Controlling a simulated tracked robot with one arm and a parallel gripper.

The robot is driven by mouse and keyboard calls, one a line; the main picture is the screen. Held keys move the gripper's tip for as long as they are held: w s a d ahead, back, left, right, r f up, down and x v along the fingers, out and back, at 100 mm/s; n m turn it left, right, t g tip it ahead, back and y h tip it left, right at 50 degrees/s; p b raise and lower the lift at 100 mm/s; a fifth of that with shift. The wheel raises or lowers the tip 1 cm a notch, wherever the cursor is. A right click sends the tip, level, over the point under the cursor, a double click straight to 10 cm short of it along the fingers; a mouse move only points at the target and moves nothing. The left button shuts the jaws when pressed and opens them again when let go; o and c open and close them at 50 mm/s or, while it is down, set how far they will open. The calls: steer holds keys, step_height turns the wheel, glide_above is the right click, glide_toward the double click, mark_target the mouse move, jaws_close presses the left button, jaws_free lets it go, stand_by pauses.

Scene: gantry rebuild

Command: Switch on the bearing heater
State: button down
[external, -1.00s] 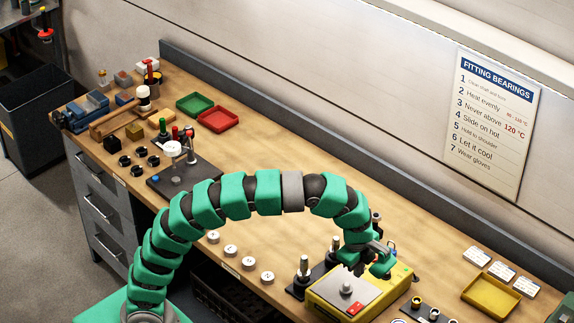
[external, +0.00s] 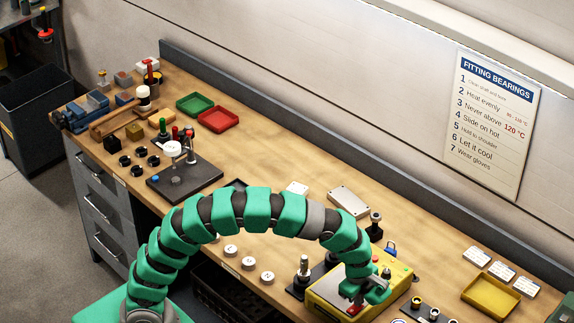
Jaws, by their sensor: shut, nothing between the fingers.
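The bearing heater is a yellow box (external: 324,303) with a grey top plate, at the front right of the bench. A red switch (external: 353,309) is on its front part, partly hidden by my gripper. My gripper (external: 353,298) points down over the heater's front, close to the red switch. Its fingers are shut and hold nothing. I cannot tell whether the fingertips touch the switch. The arm and gripper hide much of the heater's top plate.
Dark stands with metal posts (external: 304,268) are just left of the heater. A yellow tray (external: 491,295) and white cards (external: 477,256) lie to the right. A silver plate (external: 349,201) lies behind the arm. Small rings (external: 417,302) sit at the front right edge.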

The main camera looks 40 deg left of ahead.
mark_target(350, 313)
steer(key=shift+f, duration=0.2)
stand_by(0.3)
steer(key=shift+w+f, duration=0.1)
steer(key=shift+s, duration=0.25)
steer(key=shift+s+r, duration=0.2)
steer(key=shift+s, duration=0.35)
steer(key=shift+r, duration=0.1)
step_height(350, 313, up, 14)
steer(key=s, duration=0.2)
steer(key=shift+f, duration=0.25)
steer(key=shift+w, duration=0.1)
stand_by(0.3)
